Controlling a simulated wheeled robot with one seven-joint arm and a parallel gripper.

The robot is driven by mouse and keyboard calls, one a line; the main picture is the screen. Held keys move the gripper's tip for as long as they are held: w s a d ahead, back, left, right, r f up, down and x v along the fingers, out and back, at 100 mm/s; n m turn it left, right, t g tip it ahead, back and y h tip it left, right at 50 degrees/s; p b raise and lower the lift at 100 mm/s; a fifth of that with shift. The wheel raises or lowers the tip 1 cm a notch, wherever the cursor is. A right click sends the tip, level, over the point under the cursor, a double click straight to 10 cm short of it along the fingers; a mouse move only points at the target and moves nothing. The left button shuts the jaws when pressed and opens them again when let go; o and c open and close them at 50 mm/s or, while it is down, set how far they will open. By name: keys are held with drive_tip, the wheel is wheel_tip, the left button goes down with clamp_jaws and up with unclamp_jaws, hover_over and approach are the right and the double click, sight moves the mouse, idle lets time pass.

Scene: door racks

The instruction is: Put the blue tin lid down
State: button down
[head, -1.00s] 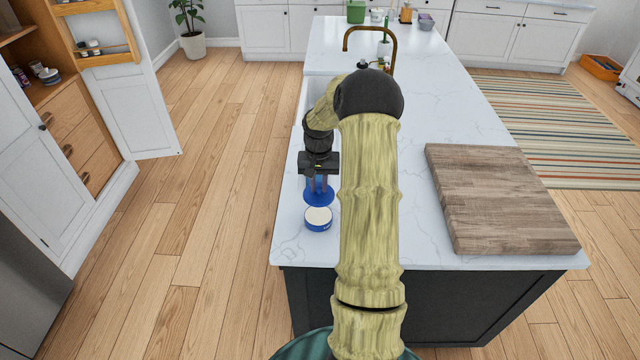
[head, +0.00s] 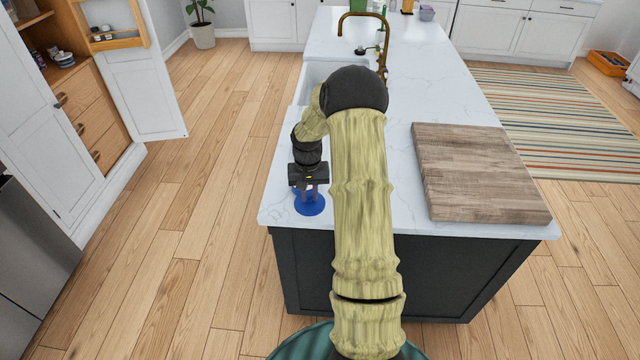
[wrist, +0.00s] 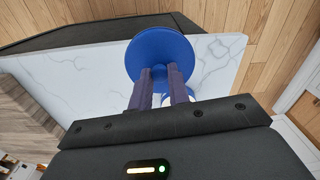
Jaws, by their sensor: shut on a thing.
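The blue tin lid (head: 310,207) is a round disc held by my gripper (head: 308,191) over the near left corner of the white counter. In the wrist view, the lid (wrist: 160,52) is in front of my fingertips (wrist: 160,88), which are shut on its small blue knob. I cannot tell whether the lid touches the counter. The open blue tin seen earlier is hidden in the head view now. A blue and white piece (wrist: 194,76), likely the tin, shows partly behind a finger in the wrist view.
The white marble counter (head: 285,215) has its edge close to the lid. A wooden board (head: 475,175) lies to the right, beyond my arm. A sink (head: 318,75) and brass tap (head: 362,18) are farther back. An open cabinet (head: 95,130) stands at left.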

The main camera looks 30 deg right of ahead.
drive_tip(key=s+a+f+n, duration=0.3)
drive_tip(key=a+f, duration=0.3)
drive_tip(key=a, duration=0.4)
drive_tip(key=s+a+f+n+b, duration=0.1)
drive_tip(key=s+a+f+n, duration=0.1)
drive_tip(key=a+f, duration=0.5)
drive_tip(key=s+a, duration=0.1)
drive_tip(key=a, duration=0.2)
drive_tip(key=shift+f+n+b, duration=0.15)
drive_tip(key=shift+n+b, duration=0.15)
drive_tip(key=shift+n, duration=0.1)
drive_tip(key=shift+s+a, duration=0.1)
